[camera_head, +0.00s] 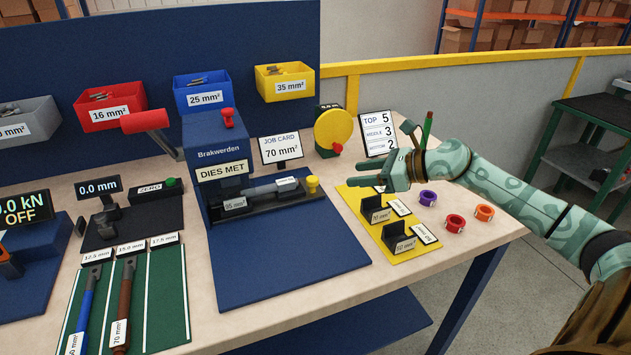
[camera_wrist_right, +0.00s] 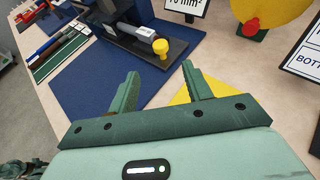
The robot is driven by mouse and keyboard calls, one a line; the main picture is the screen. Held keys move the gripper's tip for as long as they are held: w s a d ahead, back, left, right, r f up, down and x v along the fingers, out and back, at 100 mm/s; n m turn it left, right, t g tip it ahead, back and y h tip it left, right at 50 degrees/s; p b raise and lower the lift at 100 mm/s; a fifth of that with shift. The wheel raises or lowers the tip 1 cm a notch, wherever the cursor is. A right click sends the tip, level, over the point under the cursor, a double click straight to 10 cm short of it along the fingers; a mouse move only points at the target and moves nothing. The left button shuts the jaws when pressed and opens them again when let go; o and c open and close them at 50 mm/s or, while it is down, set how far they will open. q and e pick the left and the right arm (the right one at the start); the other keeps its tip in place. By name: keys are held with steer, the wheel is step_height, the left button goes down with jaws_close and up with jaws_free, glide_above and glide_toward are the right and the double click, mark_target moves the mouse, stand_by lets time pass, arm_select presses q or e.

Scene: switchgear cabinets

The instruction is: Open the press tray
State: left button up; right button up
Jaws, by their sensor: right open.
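The blue press (camera_head: 216,140), with a red-handled lever and a "DIES MET" label, stands mid-bench. Its black tray (camera_head: 262,201) lies at the base, holding dies, one labelled 95 mm². A yellow knob (camera_head: 312,184) sits at the tray's right end. In the right wrist view, the knob (camera_wrist_right: 161,48) shows beyond the fingertips and the tray (camera_wrist_right: 125,40) runs off up and left. My right gripper (camera_head: 366,182) is open and empty, right of the knob and apart from it. It also shows in the right wrist view (camera_wrist_right: 159,70). My left gripper is not in view.
A yellow mat (camera_head: 415,252) with black die holders lies right of the press, beside purple, red and orange rings. A job card (camera_head: 281,150) reads 70 mm². A yellow disc (camera_head: 333,130) and a list card (camera_head: 377,134) stand behind. The blue mat (camera_head: 290,265) before the press is clear.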

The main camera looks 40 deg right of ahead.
mark_target(315, 179)
steer(key=b+x, duration=0.2)
steer(key=x, duration=0.8)
steer(key=shift+w+a+f, duration=0.15)
steer(key=shift+w, duration=0.2)
steer(key=shift+w+a+f, duration=0.15)
steer(key=shift+w+a, duration=0.2)
steer(key=shift+w, duration=0.15)
